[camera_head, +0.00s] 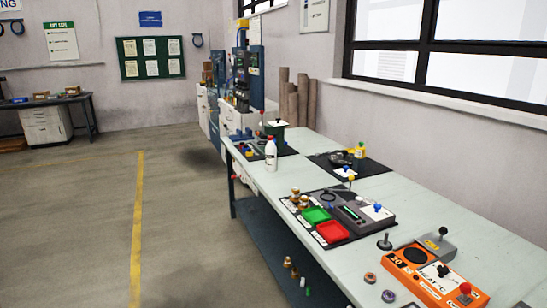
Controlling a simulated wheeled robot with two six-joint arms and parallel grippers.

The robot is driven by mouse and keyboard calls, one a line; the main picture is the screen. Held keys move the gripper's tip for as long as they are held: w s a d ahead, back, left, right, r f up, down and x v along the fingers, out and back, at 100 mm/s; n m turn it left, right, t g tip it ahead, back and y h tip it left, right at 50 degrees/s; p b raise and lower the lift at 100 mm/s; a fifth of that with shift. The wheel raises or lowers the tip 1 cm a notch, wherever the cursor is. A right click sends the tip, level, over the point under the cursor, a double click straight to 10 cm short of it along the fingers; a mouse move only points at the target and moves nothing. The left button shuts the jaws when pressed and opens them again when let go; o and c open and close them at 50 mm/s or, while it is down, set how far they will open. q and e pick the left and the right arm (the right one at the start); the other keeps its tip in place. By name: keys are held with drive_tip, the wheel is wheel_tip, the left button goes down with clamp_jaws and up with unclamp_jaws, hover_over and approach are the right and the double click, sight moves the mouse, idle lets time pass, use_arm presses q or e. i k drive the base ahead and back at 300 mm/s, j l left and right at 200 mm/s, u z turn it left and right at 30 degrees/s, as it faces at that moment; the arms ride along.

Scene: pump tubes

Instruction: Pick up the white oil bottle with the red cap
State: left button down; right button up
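A white bottle (270,155) with a small red cap stands upright near the left edge of the long workbench, towards its far end. The bottle is small in the camera_head view, and no label can be read on it. Nothing is seen touching it. Neither of my grippers is in view.
The long pale workbench (280,182) runs along the right wall. Open floor (185,230) lies left of the bench.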

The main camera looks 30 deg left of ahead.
sight(271, 149)
drive_tip(key=i+j+z, duration=0.1)
drive_tip(key=i+j, duration=0.25)
drive_tip(key=i+j+z, duration=0.1)
drive_tip(key=i+j, duration=0.2)
drive_tip(key=j, duration=0.25)
